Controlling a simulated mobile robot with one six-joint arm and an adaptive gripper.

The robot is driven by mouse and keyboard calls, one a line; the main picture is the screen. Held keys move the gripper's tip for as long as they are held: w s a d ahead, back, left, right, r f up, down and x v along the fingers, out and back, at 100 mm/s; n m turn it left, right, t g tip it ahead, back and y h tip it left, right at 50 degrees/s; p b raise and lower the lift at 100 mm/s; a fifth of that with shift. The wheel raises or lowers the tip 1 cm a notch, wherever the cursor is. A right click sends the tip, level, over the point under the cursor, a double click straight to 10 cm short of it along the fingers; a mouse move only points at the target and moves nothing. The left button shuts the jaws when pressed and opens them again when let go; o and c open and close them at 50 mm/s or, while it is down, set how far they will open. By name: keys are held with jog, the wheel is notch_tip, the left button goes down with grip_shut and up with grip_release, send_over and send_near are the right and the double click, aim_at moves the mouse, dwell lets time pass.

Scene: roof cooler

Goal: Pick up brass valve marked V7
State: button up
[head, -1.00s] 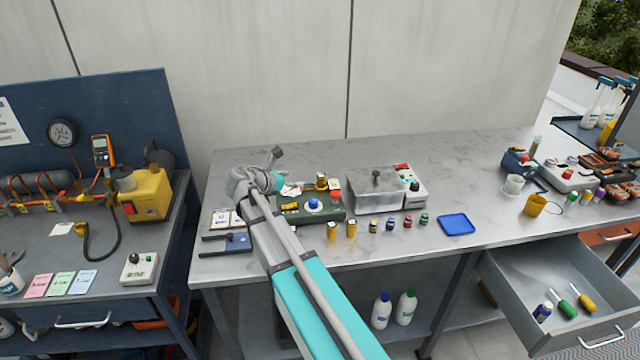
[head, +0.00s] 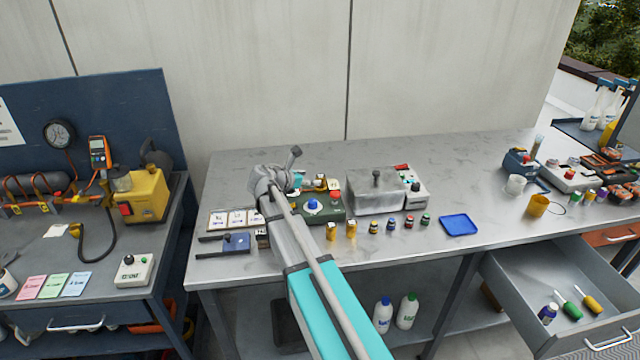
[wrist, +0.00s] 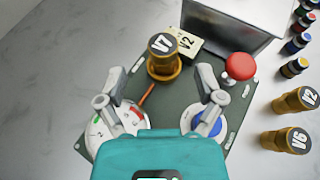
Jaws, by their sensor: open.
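The brass valve marked V7 (wrist: 163,58) stands upright on the green panel (wrist: 83,148), with a black cap and white lettering. Its base sits in or on a brass ring. A small card reading V2 (wrist: 187,42) stands right beside it. My gripper (wrist: 161,77) is open and empty, its two fingers apart on either side of the valve's near side. The valve is slightly beyond the fingertips in the wrist view. In the head view my gripper (head: 298,180) is over the green panel (head: 322,217), and my arm partly hides that area.
Two more brass valves, V2 (wrist: 297,101) and V6 (wrist: 284,140), stand right of the panel. A red button (wrist: 239,66), a blue knob (wrist: 205,122) and a white dial (wrist: 100,127) are close by. A metal box (wrist: 228,24) rises behind. A blue tray (head: 459,225) lies farther right.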

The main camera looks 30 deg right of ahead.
aim_at(317, 178)
jog(key=shift+b+x, duration=1)
jog(key=shift+x, duration=1.6)
jog(key=shift+s, duration=0.15)
grip_shut()
